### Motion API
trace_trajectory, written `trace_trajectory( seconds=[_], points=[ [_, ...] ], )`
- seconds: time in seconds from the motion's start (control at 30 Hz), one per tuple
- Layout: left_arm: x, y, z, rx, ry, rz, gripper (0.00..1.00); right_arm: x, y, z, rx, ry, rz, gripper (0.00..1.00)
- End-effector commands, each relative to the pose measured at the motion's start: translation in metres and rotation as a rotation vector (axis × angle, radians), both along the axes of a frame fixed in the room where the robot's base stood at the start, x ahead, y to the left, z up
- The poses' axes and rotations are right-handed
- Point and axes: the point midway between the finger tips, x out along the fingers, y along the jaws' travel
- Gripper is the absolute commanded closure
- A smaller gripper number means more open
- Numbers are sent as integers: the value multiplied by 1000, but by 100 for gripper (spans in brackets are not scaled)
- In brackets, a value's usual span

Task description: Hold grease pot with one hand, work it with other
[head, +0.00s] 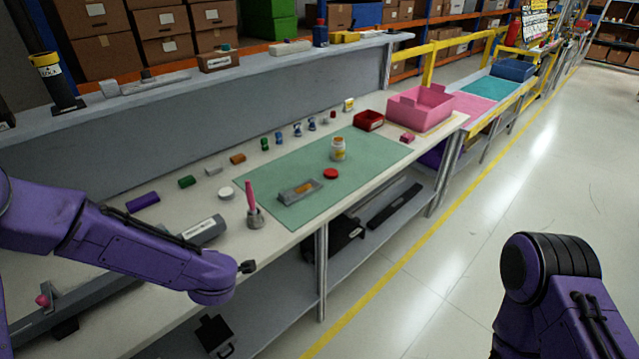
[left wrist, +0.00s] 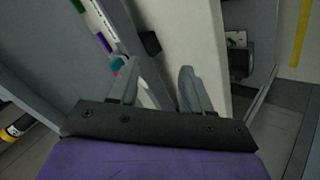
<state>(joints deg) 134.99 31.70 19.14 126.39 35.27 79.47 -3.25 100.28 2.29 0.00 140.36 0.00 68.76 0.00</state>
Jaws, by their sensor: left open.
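A small white jar (head: 338,152) with a yellow-orange top stands upright on the green mat. A red round lid-like piece (head: 331,173) lies on the mat in front of it. A small grey pot (head: 255,218) with a pink handle (head: 249,194) standing in it is at the mat's left front corner. I cannot tell for sure which one is the grease pot. My left gripper (head: 247,267) is below and left of the grey pot, near the table's front edge. In the left wrist view its two fingers (left wrist: 157,88) are apart with nothing between them. My right gripper is out of view.
A grey tray (head: 300,191) with an orange piece lies on the green mat (head: 300,213). A red bin (head: 369,120) and a pink crate (head: 420,108) stand at the far right. Several small coloured parts line the back. The mat's right half is mostly clear.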

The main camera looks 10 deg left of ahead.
Motion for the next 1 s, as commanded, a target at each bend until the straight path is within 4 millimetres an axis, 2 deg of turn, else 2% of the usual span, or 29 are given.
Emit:
trace_trajectory(
  seconds=[0.03,0.07,0.13,0.17,0.2,0.3,0.37,0.4,0.5,0.6,0.77,0.8,0.9,1.0],
  points=[
    [-16,-5,-43,60,66,-121,51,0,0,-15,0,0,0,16],
    [-27,-8,-64,92,105,-201,51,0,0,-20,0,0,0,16],
    [-61,-15,-118,153,218,-393,51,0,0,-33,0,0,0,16],
    [-79,-18,-141,174,275,-477,51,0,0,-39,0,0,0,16],
    [-107,-21,-171,195,355,-590,51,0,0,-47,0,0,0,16],
    [-178,-23,-230,215,549,-826,51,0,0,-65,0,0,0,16],
    [-213,-22,-251,214,638,-919,51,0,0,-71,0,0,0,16],
    [-230,-21,-260,213,683,-965,51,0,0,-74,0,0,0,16],
    [-257,-21,-270,207,751,-1031,51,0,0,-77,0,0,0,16],
    [-264,-21,-271,205,767,-1047,51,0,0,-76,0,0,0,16],
    [-263,-21,-270,205,764,-1044,51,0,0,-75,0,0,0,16],
    [-263,-21,-269,205,764,-1044,57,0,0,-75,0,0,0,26],
    [-263,-21,-269,205,763,-1043,57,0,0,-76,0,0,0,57],
    [-262,-21,-269,206,763,-1042,57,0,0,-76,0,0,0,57]
  ],
)
